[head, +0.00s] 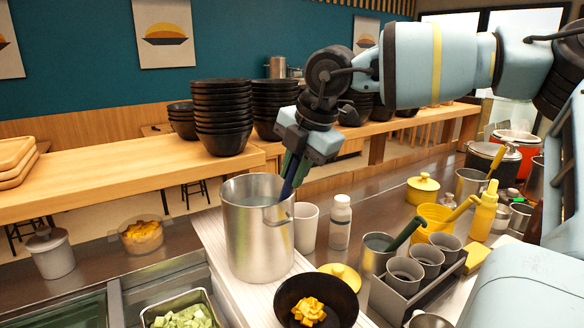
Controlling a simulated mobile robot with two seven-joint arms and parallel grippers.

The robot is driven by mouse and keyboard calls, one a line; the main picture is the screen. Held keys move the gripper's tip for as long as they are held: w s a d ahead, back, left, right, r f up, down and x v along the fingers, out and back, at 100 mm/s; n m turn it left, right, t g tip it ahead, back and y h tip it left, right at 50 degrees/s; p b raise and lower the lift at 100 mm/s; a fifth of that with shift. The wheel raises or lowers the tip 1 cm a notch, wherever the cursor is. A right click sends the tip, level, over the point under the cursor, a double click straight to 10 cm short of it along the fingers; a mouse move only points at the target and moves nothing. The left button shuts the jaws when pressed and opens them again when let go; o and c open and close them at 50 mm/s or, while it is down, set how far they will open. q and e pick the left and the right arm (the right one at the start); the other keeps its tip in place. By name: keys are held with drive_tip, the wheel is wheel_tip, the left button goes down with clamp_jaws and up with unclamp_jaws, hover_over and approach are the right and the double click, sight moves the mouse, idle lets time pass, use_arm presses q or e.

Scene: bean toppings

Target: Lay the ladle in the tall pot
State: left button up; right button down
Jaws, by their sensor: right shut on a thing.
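The tall pot (258,245) is a steel cylinder standing on the light counter left of centre in the head view. My right gripper (293,168) is above the pot's right rim, pointing down. It is shut on the ladle (286,190), whose dark handle slants down into the pot's mouth. The ladle's lower end is hidden inside the pot, so I cannot tell whether it touches the bottom. My left gripper is not in view.
A white cup (306,228) and white bottle (340,222) stand close right of the pot. A black bowl (285,298) with yellow cubes is in front. A grey caddy (410,290) with cups stands at right. Black bowl stacks (222,115) line the wooden shelf behind.

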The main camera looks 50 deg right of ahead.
drive_tip(key=shift+s+f, duration=0.15)
drive_tip(key=c, duration=1.3)
unclamp_jaws()
drive_tip(key=shift+d, duration=0.1)
drive_tip(key=shift+o, duration=0.2)
drive_tip(key=shift+s+r, duration=0.1)
drive_tip(key=shift+r, duration=0.35)
drive_tip(key=v, duration=0.7)
drive_tip(key=shift+f, duration=0.1)
